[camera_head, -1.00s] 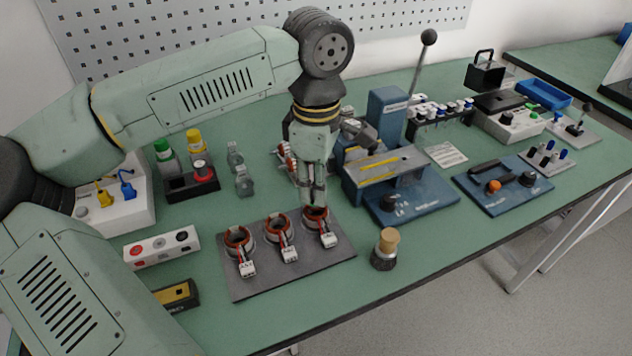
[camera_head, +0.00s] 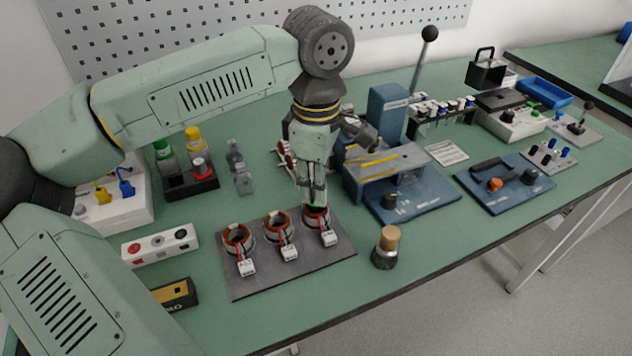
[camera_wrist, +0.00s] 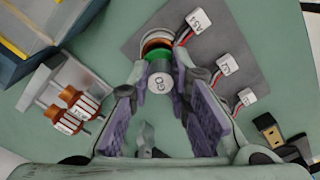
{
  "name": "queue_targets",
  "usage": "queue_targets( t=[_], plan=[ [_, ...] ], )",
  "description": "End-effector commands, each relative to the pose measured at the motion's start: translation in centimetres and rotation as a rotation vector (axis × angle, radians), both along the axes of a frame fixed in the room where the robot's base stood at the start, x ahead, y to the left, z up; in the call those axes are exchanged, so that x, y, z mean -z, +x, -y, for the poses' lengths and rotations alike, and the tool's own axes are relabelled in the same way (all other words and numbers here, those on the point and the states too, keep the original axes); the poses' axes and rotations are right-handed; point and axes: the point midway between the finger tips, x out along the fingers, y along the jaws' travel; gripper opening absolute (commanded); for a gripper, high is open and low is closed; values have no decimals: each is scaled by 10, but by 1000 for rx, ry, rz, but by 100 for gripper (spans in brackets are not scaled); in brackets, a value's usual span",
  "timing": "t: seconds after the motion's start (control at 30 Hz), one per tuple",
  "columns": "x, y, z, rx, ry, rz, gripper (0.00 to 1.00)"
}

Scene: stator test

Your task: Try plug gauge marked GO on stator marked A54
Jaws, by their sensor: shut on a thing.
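My gripper (camera_head: 313,196) is over the rightmost of three stators on a dark plate. In the wrist view its purple-padded fingers (camera_wrist: 160,95) are shut on a grey cylindrical plug gauge (camera_wrist: 160,83) marked GO, with a green band. The gauge's far end is at the ring of that stator (camera_wrist: 154,42), at its bore; how deep it goes is hidden. This stator also shows in the head view (camera_head: 316,217). Its white tag (camera_wrist: 199,20) is too unclear to read surely. The middle stator (camera_head: 278,227) and left stator (camera_head: 238,239) stand beside it with their own tags.
The dark plate (camera_head: 245,287) lies near the table's front edge. A wooden-topped knurled piece (camera_head: 388,247) stands right of it, and a blue press (camera_head: 400,180) stands behind. A white box (camera_head: 160,246) is at left.

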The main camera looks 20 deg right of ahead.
Motion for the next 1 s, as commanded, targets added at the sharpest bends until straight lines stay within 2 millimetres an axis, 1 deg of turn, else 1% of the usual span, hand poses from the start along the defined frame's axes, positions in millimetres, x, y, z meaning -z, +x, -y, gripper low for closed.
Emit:
queue_targets(
  t=[1.0],
  plan=[
    [6, 0, 0, 0, 0, 0, 0]
  ],
)
